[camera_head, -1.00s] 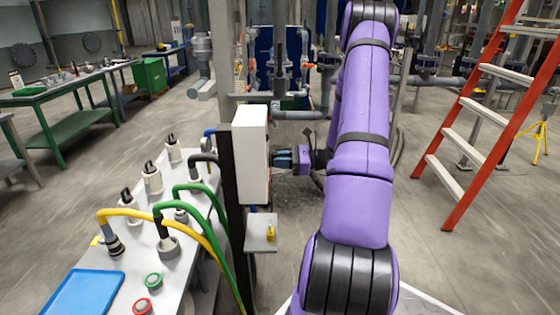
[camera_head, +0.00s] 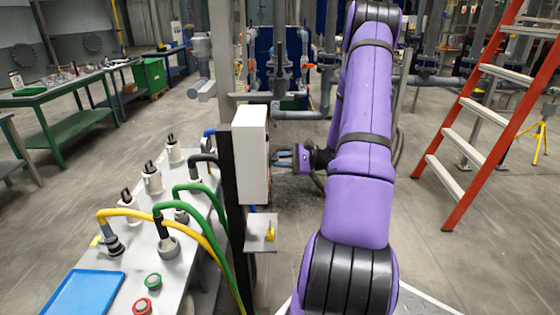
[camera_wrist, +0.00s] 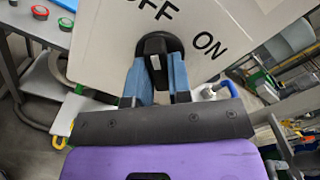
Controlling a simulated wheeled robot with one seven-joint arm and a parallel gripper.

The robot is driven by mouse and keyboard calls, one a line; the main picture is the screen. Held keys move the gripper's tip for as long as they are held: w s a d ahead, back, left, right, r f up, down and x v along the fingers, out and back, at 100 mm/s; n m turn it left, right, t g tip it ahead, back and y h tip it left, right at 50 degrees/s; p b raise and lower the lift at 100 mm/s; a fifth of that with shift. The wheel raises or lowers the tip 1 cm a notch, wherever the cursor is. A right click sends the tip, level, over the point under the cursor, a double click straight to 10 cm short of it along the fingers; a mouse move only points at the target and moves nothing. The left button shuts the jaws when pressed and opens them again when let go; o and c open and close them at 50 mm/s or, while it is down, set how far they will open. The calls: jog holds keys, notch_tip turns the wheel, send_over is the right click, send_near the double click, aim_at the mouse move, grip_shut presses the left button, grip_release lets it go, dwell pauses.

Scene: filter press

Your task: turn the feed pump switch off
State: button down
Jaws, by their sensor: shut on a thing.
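The feed pump switch is a black knob (camera_wrist: 154,47) on a white panel face (camera_wrist: 100,45) in the wrist view. Black lettering reads OFF above the knob and ON to its upper right. The knob's grip bar runs roughly up and down in that view, with its upper end towards OFF; its exact setting is hard to tell. My gripper (camera_wrist: 155,70) is shut on the knob, one blue finger on each side. In the head view, the white box (camera_head: 250,155) stands on a dark post, and my gripper (camera_head: 276,158) reaches its right side. The knob is hidden there.
Left is a bench with hoses, a blue tray (camera_head: 85,294), and green (camera_head: 153,281) and red (camera_head: 142,306) buttons. An orange ladder (camera_head: 490,100) stands right. Floor between is clear.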

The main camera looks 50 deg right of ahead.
dwell(0.4)
jog(key=c, duration=1)
grip_release()
jog(key=shift+c, duration=0.2)
jog(key=v, duration=1.1)
